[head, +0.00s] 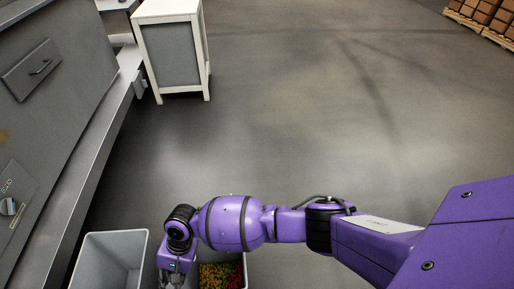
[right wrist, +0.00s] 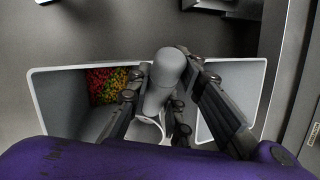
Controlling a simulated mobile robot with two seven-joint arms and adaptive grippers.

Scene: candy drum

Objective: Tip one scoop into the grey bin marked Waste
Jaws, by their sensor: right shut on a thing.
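My right gripper (head: 172,276) hangs at the bottom of the head view, over the neighbouring rims of two bins. In the right wrist view its fingers (right wrist: 166,75) are shut on a thick grey handle (right wrist: 167,68), which looks like the scoop's. A pale curved piece below the handle may be the scoop's bowl; its contents cannot be made out. One grey bin (head: 108,262) looks empty in the part I see; it also shows in the right wrist view (right wrist: 238,85). The other bin (right wrist: 60,105) holds red, yellow and green candy (head: 221,276). No Waste marking is legible. My left gripper is out of view.
A large grey machine (head: 55,75) with a handled hatch and a long ledge fills the left side. A white-framed cabinet (head: 172,48) stands at the back left. Stacked boxes (head: 490,14) are at the far right. The middle floor is clear.

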